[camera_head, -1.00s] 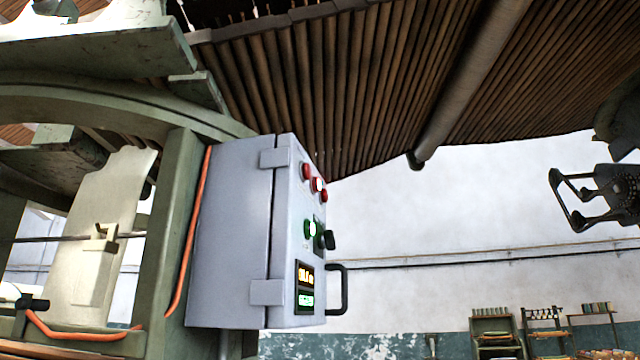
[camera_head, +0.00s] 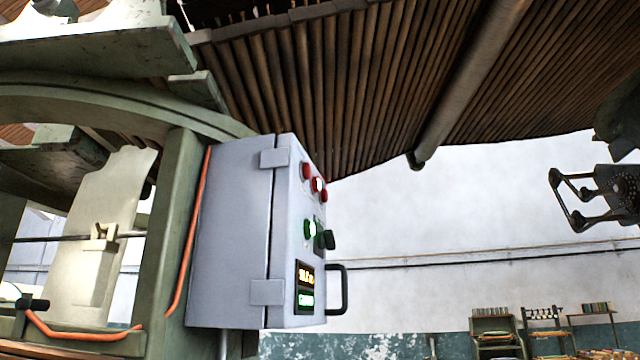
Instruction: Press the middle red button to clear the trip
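A grey control box (camera_head: 232,240) is mounted on the green machine frame, its button face turned to the right and seen at a steep angle. Three red buttons run along the upper part of that face. The middle red button (camera_head: 318,184) glows bright, between the upper-left red button (camera_head: 306,171) and the right red button (camera_head: 324,195). My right gripper (camera_head: 563,199) is at the right edge, open and empty, its fingers pointing left. In the picture it is well apart from the box. My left gripper is not in view.
Below the red buttons are a lit green button (camera_head: 310,229), a black knob (camera_head: 328,240) and a small display (camera_head: 305,286). A dark handle (camera_head: 340,290) sticks out at the lower right. Between box and gripper only the white wall (camera_head: 440,220) shows.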

